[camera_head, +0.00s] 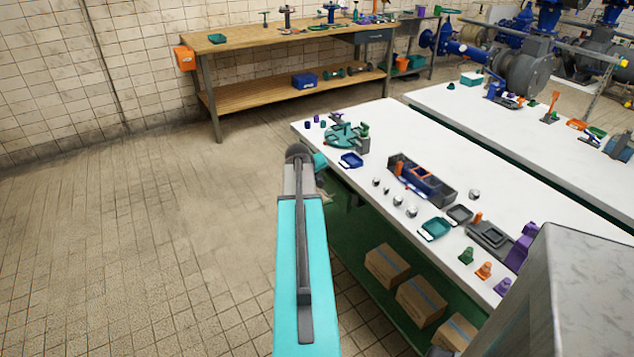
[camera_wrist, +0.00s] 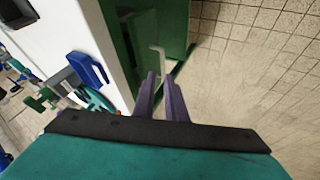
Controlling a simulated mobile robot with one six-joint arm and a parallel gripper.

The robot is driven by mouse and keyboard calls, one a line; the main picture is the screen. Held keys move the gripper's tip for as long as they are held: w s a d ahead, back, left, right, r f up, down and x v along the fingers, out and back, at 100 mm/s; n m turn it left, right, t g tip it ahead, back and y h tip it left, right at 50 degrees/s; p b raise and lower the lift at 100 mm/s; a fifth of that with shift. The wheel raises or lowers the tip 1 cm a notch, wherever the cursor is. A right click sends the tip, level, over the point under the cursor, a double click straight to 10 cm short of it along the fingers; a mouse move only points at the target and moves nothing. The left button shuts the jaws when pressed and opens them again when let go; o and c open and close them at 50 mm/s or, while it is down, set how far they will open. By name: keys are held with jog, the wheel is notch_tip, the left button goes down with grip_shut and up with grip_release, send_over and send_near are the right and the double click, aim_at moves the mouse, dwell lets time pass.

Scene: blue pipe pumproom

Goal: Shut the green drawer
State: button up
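The green drawer (camera_wrist: 150,38) shows in the wrist view at the side of the white-topped bench, with a pale bent handle (camera_wrist: 160,58) on it. In the head view part of the green drawer (camera_head: 343,190) shows under the near bench edge, mostly behind my arm. It appears pulled out; how far is hard to tell. My gripper (camera_wrist: 161,78) has two purple-grey fingers with a narrow gap. Their tips are at the handle's lower end; whether they grip it is unclear. In the head view my arm hides the gripper.
The white bench (camera_head: 400,130) carries a divided tray (camera_head: 422,180), a teal disc (camera_head: 343,137) and several small parts. Cardboard boxes (camera_head: 387,265) sit on its lower shelf. A wooden bench (camera_head: 290,40) stands at the back wall. The tiled floor (camera_head: 150,230) at left is clear.

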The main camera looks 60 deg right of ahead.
jog(key=shift+o, duration=0.3)
jog(key=shift+d+n, duration=0.1)
jog(key=shift+n, duration=0.2)
jog(key=w+d+r+n+t+h+b, duration=0.2)
jog(key=w+d+r+n+t+h, duration=0.45)
jog(key=r+n, duration=0.4)
jog(key=s+a+f+n+t+b, duration=0.1)
jog(key=s+a+f+n+b, duration=0.1)
jog(key=f+b, duration=0.5)
jog(key=s+a+f+n+t+h+b, duration=0.1)
jog(key=s+f+n+b, duration=0.4)
jog(key=f, duration=0.6)
jog(key=s+a+f+n+t+h+b, duration=0.1)
jog(key=s+a+f+n+t+b, duration=0.1)
jog(key=s+f+b, duration=0.3)
notch_tip(320, 180, down, 5)
jog(key=n+t+b, duration=0.1)
jog(key=b, duration=0.3)
jog(key=shift+a+n+b, duration=0.3)
jog(key=shift+a+n, duration=0.05)
jog(key=shift+w+d+t, duration=0.1)
jog(key=shift+t, duration=0.15)
